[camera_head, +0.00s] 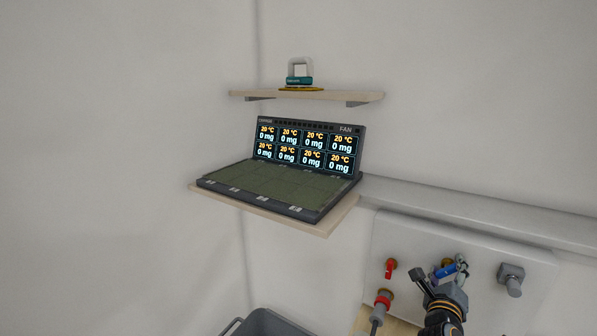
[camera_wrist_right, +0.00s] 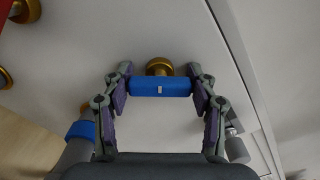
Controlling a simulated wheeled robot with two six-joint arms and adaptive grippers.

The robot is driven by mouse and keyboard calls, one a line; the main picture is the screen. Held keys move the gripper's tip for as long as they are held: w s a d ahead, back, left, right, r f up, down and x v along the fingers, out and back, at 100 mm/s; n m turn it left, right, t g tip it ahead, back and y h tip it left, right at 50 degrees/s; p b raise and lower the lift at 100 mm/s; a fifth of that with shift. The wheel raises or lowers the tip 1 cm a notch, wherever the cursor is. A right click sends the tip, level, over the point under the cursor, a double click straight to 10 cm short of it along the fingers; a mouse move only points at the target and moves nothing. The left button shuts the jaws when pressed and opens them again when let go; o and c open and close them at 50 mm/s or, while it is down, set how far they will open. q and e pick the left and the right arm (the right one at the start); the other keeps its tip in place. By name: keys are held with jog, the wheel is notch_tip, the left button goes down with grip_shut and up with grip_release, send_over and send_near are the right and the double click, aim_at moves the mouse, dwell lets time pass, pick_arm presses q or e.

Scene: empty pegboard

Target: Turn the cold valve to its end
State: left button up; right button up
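The cold valve, with a blue handle (camera_head: 447,270), is on the white wall panel at lower right in the head view. In the right wrist view its blue bar handle (camera_wrist_right: 160,87) lies crosswise in front of a brass stem. My right gripper (camera_head: 437,279) is at the valve and covers part of it. In the right wrist view its purple-padded fingers (camera_wrist_right: 161,92) are wide apart, one by each end of the handle. Whether the pads touch the handle ends is hard to tell. My left gripper is not in view.
A red valve (camera_head: 390,268) and a hose with a red fitting (camera_head: 382,304) are left of the cold valve. A grey knob (camera_head: 511,276) is to its right. A ledge (camera_head: 480,217) runs above the panel. A display device (camera_head: 280,180) stands on a shelf at left.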

jog(key=c, duration=0.3)
jog(key=shift+f+m+b, duration=0.15)
jog(key=shift+m+b, duration=0.35)
jog(key=shift+m, duration=0.6)
jog(key=shift+c, duration=0.2)
jog(key=shift+m, duration=0.9)
jog(key=o, duration=0.9)
jog(key=shift+c, duration=0.2)
